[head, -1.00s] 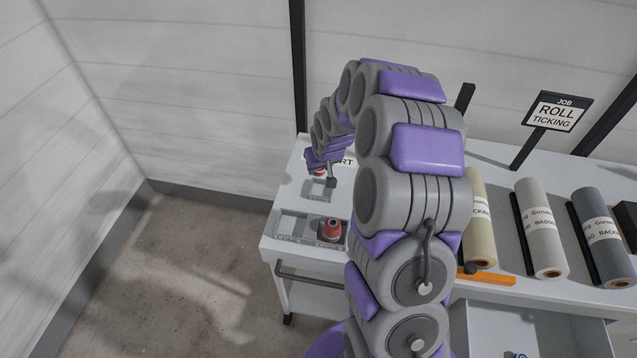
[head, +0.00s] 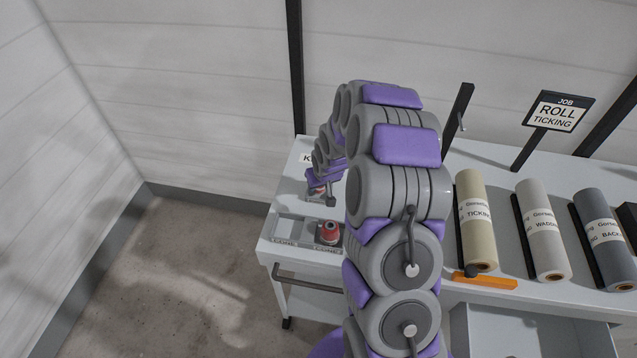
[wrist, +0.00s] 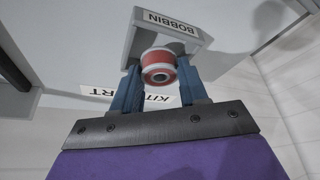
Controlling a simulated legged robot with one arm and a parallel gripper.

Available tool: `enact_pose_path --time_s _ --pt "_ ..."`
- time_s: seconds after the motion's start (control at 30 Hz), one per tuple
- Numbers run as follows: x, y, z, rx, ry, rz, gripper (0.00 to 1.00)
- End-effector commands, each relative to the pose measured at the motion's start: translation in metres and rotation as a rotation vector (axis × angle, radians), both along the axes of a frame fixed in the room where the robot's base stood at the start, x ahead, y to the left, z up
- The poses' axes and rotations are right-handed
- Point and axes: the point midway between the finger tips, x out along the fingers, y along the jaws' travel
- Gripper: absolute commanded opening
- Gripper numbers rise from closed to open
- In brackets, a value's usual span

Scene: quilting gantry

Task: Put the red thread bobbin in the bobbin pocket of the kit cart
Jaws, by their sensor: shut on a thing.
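The red thread bobbin (wrist: 158,68), with pale rims and a dark centre hole, is between the blue fingers of my gripper (wrist: 160,80) in the wrist view. The fingers are shut on it. The grey bobbin pocket (wrist: 131,42), labelled BOBBIN, is right at the bobbin in that view. I cannot tell whether the bobbin touches the pocket floor. In the head view, my gripper (head: 319,194) is low over the left end of the kit cart (head: 292,194), and the pocket is largely hidden under it.
A red cone (head: 328,232) stands in the right one of two cone pockets; the left one (head: 290,229) is empty. Rolls (head: 476,220) and an orange bar (head: 485,281) lie on the worktop to the right. A ROLL TICKING sign (head: 557,111) stands behind. An open drawer (head: 520,330) is below.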

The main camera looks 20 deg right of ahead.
Motion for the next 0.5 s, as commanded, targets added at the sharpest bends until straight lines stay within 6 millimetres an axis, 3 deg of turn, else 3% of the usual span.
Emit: enact_pose_path --time_s 0.33,0.37,0.5 --pt "0.0 0.0015 -0.0067 -0.003 -0.001 0.001 0.1" --pt "0.0001 0.0016 -0.0066 -0.003 -0.001 0.001 0.46" --pt "-0.0001 0.0012 -0.0067 -0.001 0.0 0.001 0.59"
